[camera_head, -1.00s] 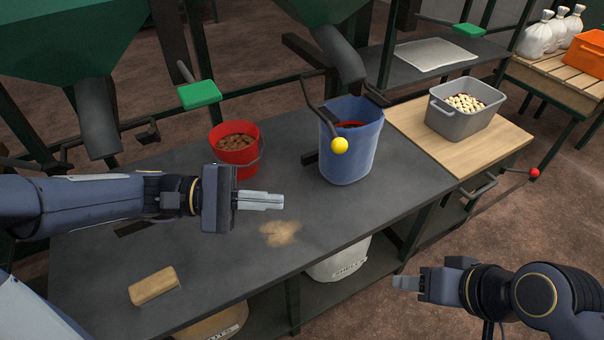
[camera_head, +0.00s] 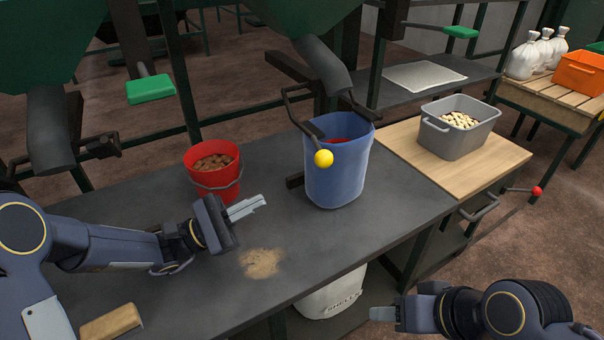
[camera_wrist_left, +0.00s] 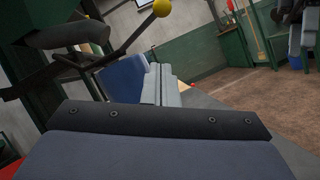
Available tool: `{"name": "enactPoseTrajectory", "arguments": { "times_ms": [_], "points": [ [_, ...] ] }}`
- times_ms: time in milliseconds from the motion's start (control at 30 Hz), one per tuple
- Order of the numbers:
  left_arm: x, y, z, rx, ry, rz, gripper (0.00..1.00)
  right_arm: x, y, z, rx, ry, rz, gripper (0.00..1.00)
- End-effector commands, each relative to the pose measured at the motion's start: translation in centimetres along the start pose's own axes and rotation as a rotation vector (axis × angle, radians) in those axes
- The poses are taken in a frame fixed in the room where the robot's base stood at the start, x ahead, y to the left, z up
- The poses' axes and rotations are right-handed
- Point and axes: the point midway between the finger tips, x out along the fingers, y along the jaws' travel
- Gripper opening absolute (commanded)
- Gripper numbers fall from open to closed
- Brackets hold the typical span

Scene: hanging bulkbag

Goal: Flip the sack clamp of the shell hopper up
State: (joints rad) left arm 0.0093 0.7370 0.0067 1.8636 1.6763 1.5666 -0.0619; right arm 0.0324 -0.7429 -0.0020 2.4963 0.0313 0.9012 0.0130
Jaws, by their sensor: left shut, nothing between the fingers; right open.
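The clamp lever is a dark bent bar ending in a yellow ball (camera_head: 324,158). It hangs low in front of the blue sack (camera_head: 338,172), which sits under the grey spout (camera_head: 322,62) of the green hopper (camera_head: 318,8). My left gripper (camera_head: 248,206) is shut and empty above the table, left of and nearer than the ball, apart from it. In the left wrist view the yellow ball (camera_wrist_left: 162,8) shows at the top, beyond the shut fingers (camera_wrist_left: 160,86). My right gripper (camera_head: 385,313) is open and empty off the table's front edge.
A red bucket (camera_head: 213,187) of brown contents stands just behind my left gripper. A grey tub (camera_head: 458,142) sits on a wooden board at right. A red-knobbed lever (camera_head: 537,191) sticks out at the right. A tan block (camera_head: 111,322) lies at the near left.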

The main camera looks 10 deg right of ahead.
Motion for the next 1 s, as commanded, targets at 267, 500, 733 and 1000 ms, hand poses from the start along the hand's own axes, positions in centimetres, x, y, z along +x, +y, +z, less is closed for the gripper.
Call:
{"name": "enactPoseTrajectory", "arguments": {
  "times_ms": [267,500,733,1000],
  "points": [
    [5.5,-0.2,0.0,0.002,-0.005,-0.005,0.0,0.8,0.3,0.4,0.0,0.0,0.0,0.5],
    [10.0,-0.1,0.9,0.004,-0.004,-0.003,0.0,1.2,0.6,0.6,0.0,0.0,0.0,0.5],
    [11.6,-0.1,2.6,0.001,-0.002,-0.001,0.0,1.4,0.7,0.7,0.0,0.0,0.0,0.5],
    [11.9,0.0,2.9,0.0,-0.001,0.001,0.0,1.4,0.7,0.7,0.0,0.0,0.0,0.5]
  ]
}}
